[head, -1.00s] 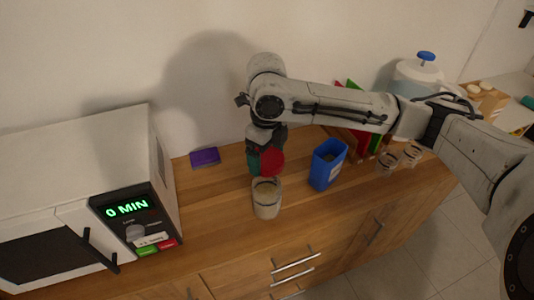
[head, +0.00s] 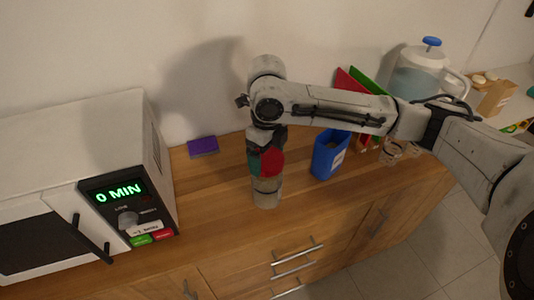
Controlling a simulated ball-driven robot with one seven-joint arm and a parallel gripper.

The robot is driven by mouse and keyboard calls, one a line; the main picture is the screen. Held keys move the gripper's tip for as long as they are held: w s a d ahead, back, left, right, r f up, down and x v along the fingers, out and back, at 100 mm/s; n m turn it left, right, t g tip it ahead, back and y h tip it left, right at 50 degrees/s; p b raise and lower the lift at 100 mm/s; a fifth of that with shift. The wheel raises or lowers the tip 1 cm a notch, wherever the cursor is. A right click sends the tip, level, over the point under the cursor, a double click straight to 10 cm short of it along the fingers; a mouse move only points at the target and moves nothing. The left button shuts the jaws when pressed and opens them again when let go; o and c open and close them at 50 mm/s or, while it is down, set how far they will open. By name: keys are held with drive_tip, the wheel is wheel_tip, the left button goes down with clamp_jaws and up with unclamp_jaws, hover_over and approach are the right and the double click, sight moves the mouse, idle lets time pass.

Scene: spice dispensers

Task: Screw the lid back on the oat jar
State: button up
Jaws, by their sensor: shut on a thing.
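The oat jar (head: 266,198), clear with pale contents, stands upright on the wooden counter, left of the blue container. My gripper (head: 264,163) points straight down right above it, with a teal part on the left and a red part on the right at its end. It is shut on what seems to be the lid, which is mostly hidden by the gripper's end. The gripper's end meets or nearly meets the jar's mouth. I cannot tell whether the lid sits on the rim.
A microwave (head: 75,180) reading "0 MIN" stands on the left. A purple block (head: 203,146) lies behind it. A blue container (head: 328,157) is close on the right, with small jars (head: 393,151) and a pitcher (head: 415,76) beyond. The counter (head: 215,200) left of the jar is clear.

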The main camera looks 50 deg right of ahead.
drive_tip(key=shift+f+b, duration=0.85)
drive_tip(key=shift+f, duration=0.15)
drive_tip(key=o, duration=0.5)
drive_tip(key=c, duration=0.5)
drive_tip(key=m+p, duration=0.2)
drive_tip(key=m, duration=0.2)
drive_tip(key=shift+r, duration=0.15)
drive_tip(key=shift+c, duration=0.2)
drive_tip(key=m+p, duration=0.1)
drive_tip(key=m, duration=0.4)
